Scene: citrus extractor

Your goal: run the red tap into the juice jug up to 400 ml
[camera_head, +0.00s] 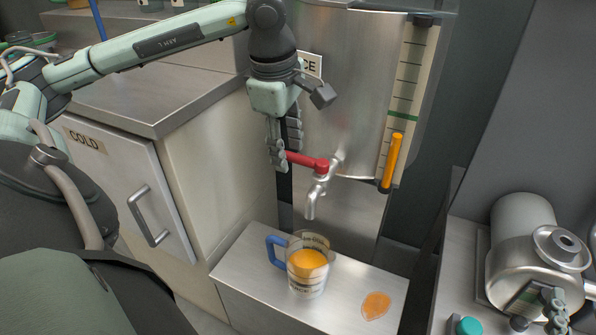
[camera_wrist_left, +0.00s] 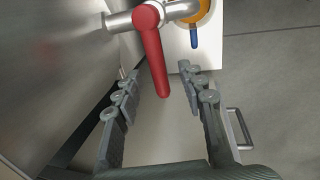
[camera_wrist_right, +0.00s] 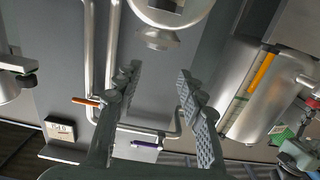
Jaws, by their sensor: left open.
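The red tap lever (camera_head: 306,160) points left on the silver tap of the steel tank. No stream shows below the spout (camera_head: 311,207). The clear juice jug (camera_head: 306,284), with a blue handle, stands upright under the spout and holds orange juice; its scale is too small to read. My left gripper (camera_head: 285,160) is open at the lever's free end. In the left wrist view the red lever (camera_wrist_left: 152,55) reaches toward the space between the fingers, without visible grip. My right gripper (camera_wrist_right: 158,80) is open and empty, by the metal machine at right in the head view.
An orange puddle (camera_head: 376,305) lies on the steel ledge (camera_head: 243,262) right of the jug. The tank's gauge (camera_head: 402,115) has a green mark and an orange bar. A cabinet labelled COLD (camera_head: 130,190) stands left. The metal machine (camera_head: 535,265) stands right.

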